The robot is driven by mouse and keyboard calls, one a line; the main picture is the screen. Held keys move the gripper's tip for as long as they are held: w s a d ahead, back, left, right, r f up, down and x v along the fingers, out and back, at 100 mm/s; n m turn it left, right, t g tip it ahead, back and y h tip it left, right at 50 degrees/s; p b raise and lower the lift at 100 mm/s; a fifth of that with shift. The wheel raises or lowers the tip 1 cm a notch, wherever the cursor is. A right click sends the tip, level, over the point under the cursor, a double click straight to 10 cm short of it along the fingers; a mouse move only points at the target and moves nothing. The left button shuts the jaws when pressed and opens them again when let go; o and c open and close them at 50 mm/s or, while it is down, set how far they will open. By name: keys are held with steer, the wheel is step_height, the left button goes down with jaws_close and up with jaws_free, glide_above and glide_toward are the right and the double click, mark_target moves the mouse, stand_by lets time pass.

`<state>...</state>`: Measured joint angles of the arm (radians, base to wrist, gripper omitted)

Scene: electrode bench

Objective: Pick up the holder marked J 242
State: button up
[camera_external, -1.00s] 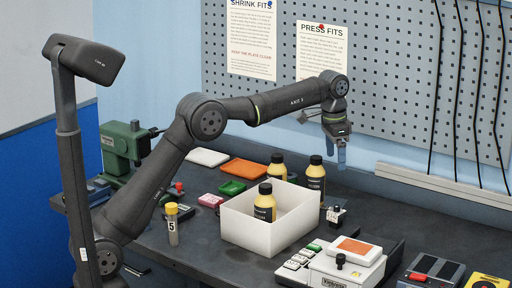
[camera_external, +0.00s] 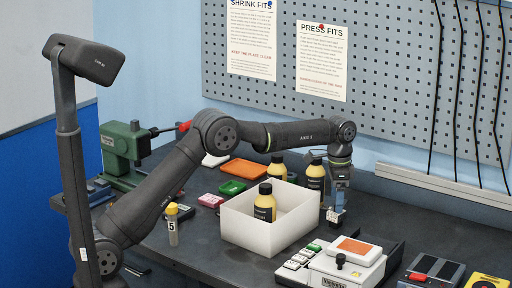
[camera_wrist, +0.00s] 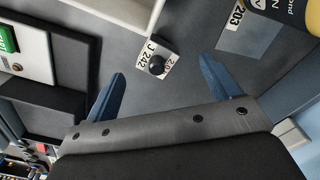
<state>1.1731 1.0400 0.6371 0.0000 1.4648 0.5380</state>
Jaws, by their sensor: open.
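The holder marked J 242 (camera_wrist: 148,54) is a small block with white label faces and a round black knob, standing on the dark bench. In the external view the holder (camera_external: 335,216) is just right of the white box, directly below my gripper (camera_external: 340,194). In the wrist view my gripper (camera_wrist: 163,70) is open, its two blue fingers apart, with the holder lying ahead between the fingertips. The jaws are empty. In the external view the fingertips partly overlap the holder's top, so I cannot tell the exact height gap.
A white device with an orange top (camera_external: 350,262) is in front. In the wrist view a plate labelled 203 (camera_wrist: 241,36) lies to the right.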

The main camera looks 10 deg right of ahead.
mark_target(336, 216)
steer(key=shift+s+f, duration=0.15)
steer(key=shift+f, duration=1.25)
steer(key=shift+s+f, duration=0.1)
steer(key=shift+f, duration=1.25)
steer(key=shift+c, duration=0.2)
steer(key=c, duration=1.3)
steer(key=shift+o, duration=0.2)
steer(key=shift+r, duration=0.15)
